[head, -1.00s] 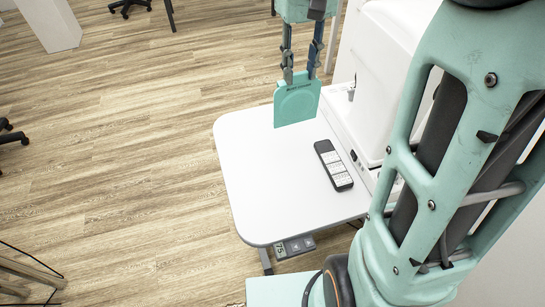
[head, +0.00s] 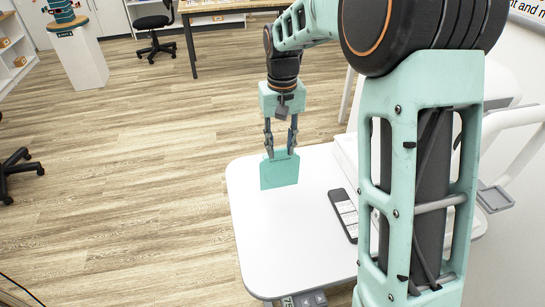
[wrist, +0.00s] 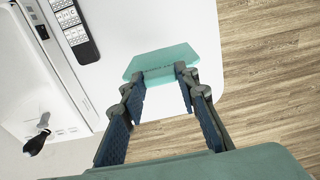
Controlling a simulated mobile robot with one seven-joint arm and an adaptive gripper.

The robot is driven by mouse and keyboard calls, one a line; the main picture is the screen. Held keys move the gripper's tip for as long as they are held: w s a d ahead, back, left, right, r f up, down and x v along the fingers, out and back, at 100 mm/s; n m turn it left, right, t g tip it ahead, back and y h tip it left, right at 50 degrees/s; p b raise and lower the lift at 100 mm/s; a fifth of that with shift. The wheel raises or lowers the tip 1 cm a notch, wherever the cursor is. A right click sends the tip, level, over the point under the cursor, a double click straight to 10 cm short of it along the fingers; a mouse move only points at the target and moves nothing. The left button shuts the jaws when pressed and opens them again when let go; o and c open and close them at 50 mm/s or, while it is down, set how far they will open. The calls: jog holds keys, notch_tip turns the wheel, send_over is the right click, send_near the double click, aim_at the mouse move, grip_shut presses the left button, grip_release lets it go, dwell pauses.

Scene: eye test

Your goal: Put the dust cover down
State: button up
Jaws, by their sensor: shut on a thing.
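The dust cover (head: 280,172) is a flat teal plate, seen near the far left part of the white table (head: 275,230). My gripper (head: 281,151) points down and is shut on the plate's upper edge. The plate hangs roughly upright below the fingers. In the wrist view the plate (wrist: 163,60) spans the two fingertips (wrist: 160,76), with the white tabletop (wrist: 125,28) behind it. I cannot tell whether its lower edge touches the table.
A dark handset with white labels (head: 345,213) lies on the table to the right of the plate. The table's left and front parts are clear.

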jog(key=w+a+f, duration=0.2)
jog(key=w+f, duration=0.1)
jog(key=f, duration=0.4)
jog(key=shift+f, duration=0.35)
jog(key=shift+w+f, duration=0.1)
jog(key=o, duration=0.8)
jog(key=shift+o, duration=0.2)
notch_tip(320, 180, up, 12)
jog(key=shift+r+p, duration=0.2)
jog(key=shift+p, duration=0.15)
